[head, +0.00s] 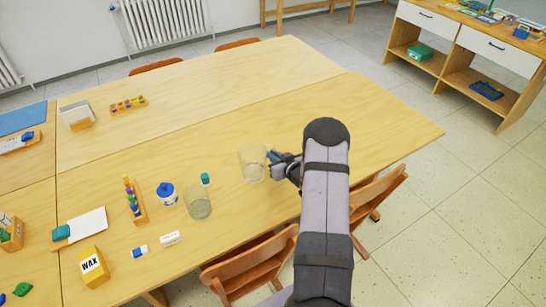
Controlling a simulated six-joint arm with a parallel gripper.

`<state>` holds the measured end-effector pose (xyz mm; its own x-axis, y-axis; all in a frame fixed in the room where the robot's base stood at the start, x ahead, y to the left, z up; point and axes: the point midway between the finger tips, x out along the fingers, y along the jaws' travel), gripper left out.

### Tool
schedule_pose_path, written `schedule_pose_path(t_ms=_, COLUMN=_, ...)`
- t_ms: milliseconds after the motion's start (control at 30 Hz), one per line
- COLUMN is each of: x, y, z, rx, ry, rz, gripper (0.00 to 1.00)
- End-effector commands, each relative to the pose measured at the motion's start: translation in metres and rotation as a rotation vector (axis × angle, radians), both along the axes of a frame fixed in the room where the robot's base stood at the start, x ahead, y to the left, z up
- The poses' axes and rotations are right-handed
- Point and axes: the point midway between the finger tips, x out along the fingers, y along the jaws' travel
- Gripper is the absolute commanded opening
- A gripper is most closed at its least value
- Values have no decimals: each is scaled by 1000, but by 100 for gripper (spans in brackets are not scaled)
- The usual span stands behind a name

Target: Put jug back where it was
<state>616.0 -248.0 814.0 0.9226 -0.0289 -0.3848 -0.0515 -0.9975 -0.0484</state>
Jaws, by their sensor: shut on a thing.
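The jug (252,163) is a clear, see-through vessel, upright over the middle of the near table. My gripper (272,160) comes in from its right side and is shut on it. The arm hides part of the gripper, and I cannot tell whether the jug's base touches the table. A second clear vessel (198,204), like a glass beaker, stands on the table to the lower left of the jug, apart from it.
A white block (170,238), an eraser (139,251) and a yellow WAX box (93,267) lie nearer. The table behind the jug is clear.

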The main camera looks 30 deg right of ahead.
Motion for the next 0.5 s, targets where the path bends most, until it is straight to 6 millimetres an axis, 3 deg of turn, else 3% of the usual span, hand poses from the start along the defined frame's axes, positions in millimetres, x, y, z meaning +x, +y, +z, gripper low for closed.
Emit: schedule_pose_path(t_ms=500, x=0, y=0, z=-12, rx=-1, ry=-3, rz=0, gripper=0)
